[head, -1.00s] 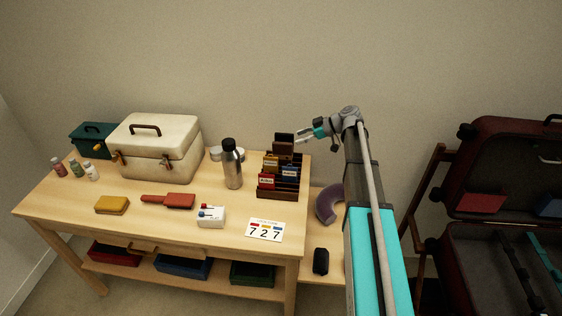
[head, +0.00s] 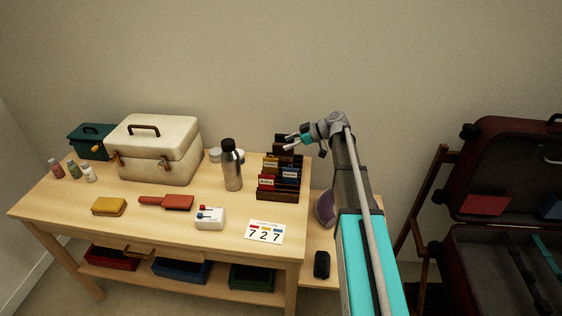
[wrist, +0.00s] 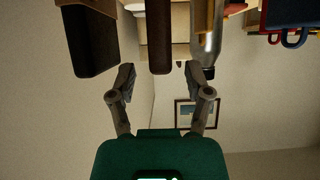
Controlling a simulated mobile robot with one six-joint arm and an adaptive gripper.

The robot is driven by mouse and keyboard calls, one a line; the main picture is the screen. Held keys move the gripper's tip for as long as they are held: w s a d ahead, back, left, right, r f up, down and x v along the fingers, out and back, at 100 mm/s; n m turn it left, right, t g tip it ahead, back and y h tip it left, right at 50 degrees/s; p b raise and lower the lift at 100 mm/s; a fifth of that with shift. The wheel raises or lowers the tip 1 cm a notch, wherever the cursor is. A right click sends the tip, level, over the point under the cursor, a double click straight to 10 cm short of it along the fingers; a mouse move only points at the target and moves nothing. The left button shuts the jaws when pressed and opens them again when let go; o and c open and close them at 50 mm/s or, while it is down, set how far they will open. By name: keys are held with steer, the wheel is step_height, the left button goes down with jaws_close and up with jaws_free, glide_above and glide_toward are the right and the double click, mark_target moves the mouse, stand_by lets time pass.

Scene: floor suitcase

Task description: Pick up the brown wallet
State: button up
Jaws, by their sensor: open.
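The brown wallet (head: 281,151) appears to stand at the back of a dark stepped rack (head: 265,195) on the table, partly hidden by my gripper. In the wrist view a narrow brown thing (wrist: 160,38), apparently the wallet seen edge-on, lies ahead between the finger lines. My gripper (head: 289,143) is beside the rack's top in the head view. Its fingers are open and apart in the wrist view (wrist: 158,75), with nothing clearly held. I cannot tell whether they touch the wallet.
A dark block-like thing (wrist: 88,42) is close to one finger in the wrist view. A steel bottle (head: 232,168) stands left of the rack. Red, yellow and blue items sit on lower steps. A number card (head: 264,232) lies in front. An open suitcase (head: 480,235) is at right.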

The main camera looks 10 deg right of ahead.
steer(key=shift+b+x, duration=0.45)
steer(key=shift+x, duration=0.95)
steer(key=shift+r, duration=0.1)
jaws_close()
